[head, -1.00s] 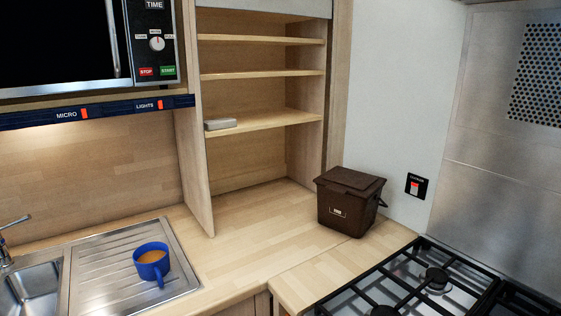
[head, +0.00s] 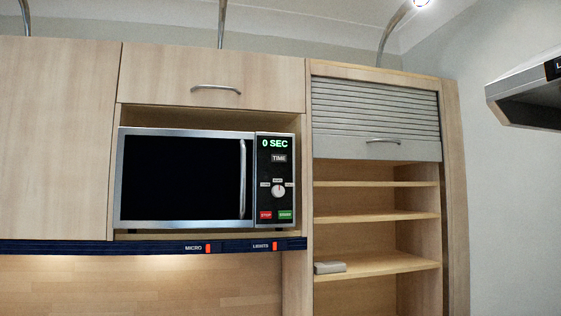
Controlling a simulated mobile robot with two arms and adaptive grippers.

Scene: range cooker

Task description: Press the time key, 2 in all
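The grey TIME key (head: 279,158) is on the control panel of the microwave (head: 183,180), just under the green display (head: 274,143). The display reads 0 SEC. Below the key are a round dial (head: 278,191), a red STOP key (head: 265,215) and a green START key (head: 286,215). The microwave door is shut, with a vertical handle on its right side. Neither of my grippers shows in the head view.
A dark rail with the MICRO switch (head: 208,248) and LIGHTS switch (head: 275,246) runs below the microwave. Open shelves (head: 376,217) with a small grey box (head: 329,267) stand right of it, under a roller shutter (head: 375,115). A cooker hood (head: 528,88) juts in at far right.

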